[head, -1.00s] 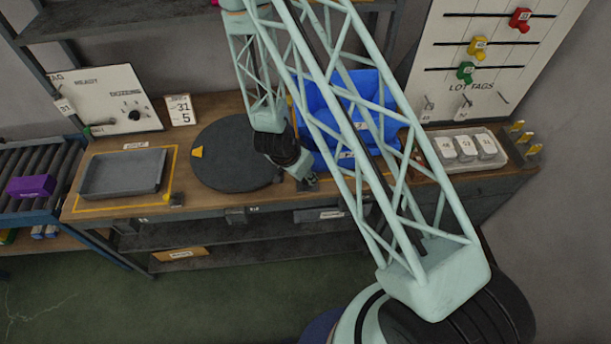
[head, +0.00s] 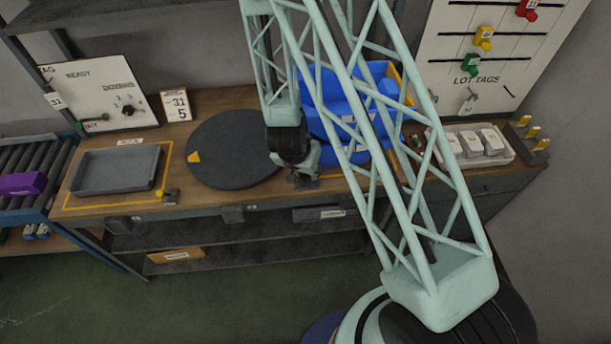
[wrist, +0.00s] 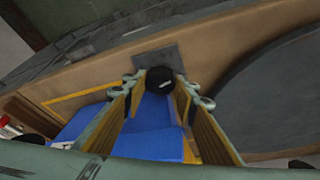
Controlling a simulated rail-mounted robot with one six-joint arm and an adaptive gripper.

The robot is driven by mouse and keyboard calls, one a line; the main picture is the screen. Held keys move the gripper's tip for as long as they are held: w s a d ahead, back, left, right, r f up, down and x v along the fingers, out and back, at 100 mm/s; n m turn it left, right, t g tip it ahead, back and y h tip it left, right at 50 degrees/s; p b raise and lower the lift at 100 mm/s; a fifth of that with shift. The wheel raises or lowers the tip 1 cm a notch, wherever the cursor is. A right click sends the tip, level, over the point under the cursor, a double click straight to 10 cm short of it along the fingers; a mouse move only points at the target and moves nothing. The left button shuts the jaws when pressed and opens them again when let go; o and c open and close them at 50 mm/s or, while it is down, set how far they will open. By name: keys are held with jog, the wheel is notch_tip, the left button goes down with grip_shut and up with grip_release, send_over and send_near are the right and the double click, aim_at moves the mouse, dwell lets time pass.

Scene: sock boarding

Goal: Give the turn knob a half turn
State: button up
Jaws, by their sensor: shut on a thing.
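The turn knob (wrist: 161,79) is black and round with a small light mark. It sits on a grey plate (wrist: 150,53) at the bench's front edge, beside the dark round turntable (head: 234,150). My gripper (wrist: 158,88) has one finger on each side of the knob and is shut on it. In the head view my gripper (head: 303,178) is low at the front edge, between the turntable and the blue bins (head: 335,105). There the knob itself is hidden behind my gripper.
The blue bins stand close behind my gripper. A grey tray (head: 78,178) lies at the left, and a white tray of pale blocks (head: 508,157) at the right. A board with a dial (head: 80,95) stands at the back left. The turntable has a yellow marker (head: 194,157).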

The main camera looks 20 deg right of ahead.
jog(key=shift+d+f+n+t+y+b, duration=0.1)
jog(key=shift+n+t+y+b, duration=0.2)
jog(key=shift+n+b, duration=0.9)
jog(key=shift+d+f+n+t+y+b, duration=0.15)
jog(key=shift+n+y+b, duration=0.4)
jog(key=shift+b, duration=1)
jog(key=n+y+b, duration=0.1)
jog(key=n+b, duration=0.3)
jog(key=shift+r, duration=0.2)
jog(key=shift+d+r+n+y+b, duration=0.1)
jog(key=shift+n+y+b, duration=0.55)
jog(key=shift+n, duration=1.3)
jog(key=shift+n+y, duration=0.3)
jog(key=o, duration=0.8)
jog(key=shift+o, duration=0.2)
jog(key=shift+s+r, duration=0.1)
jog(key=shift+r, duration=0.1)
jog(key=v, duration=1.1)
jog(key=shift+r, duration=0.25)
